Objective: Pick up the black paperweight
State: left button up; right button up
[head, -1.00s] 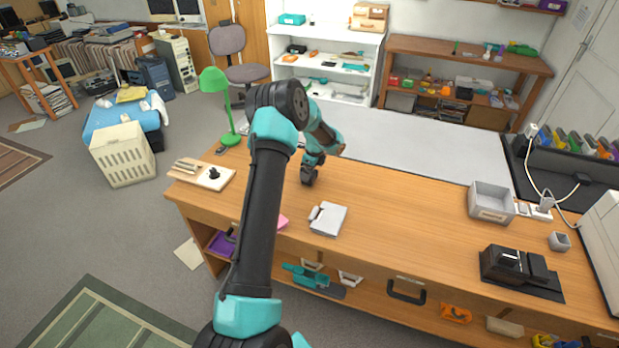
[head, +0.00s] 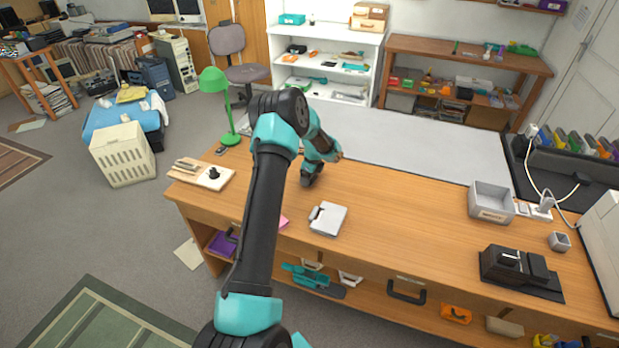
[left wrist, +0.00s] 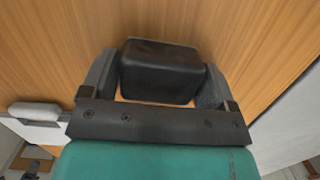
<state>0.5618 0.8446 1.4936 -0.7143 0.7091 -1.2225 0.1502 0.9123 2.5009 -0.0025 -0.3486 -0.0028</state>
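The black paperweight (left wrist: 160,75) is a dark rounded block in the left wrist view. It sits between the two fingers of my left gripper (left wrist: 158,88), which appear to press on its two sides. In the head view my left gripper (head: 309,178) is low over the wooden desk, left of its middle, and the paperweight cannot be made out clearly from the gripper there. Whether the paperweight touches the desk is hard to tell. My right gripper is not in view.
A board with a black knob (head: 213,173) is at the left end, near a green lamp (head: 214,82). A grey tray (head: 491,204) and black device (head: 518,270) stand right. The desk's middle is clear.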

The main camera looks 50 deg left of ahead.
pick_arm(q)
jog(key=c, duration=0.7)
jog(key=shift+c, duration=0.2)
jog(key=shift+r, duration=0.2)
jog(key=shift+r, duration=0.6)
notch_tip(320, 180, up, 2)
jog(key=shift+r, duration=0.1)
jog(key=s+d, duration=0.3)
jog(key=d, duration=0.1)
jog(key=s+d+r, duration=0.1)
jog(key=s+d, duration=0.6)
jog(key=d, duration=0.1)
jog(key=shift+s+r, duration=0.15)
jog(key=shift+s, duration=0.15)
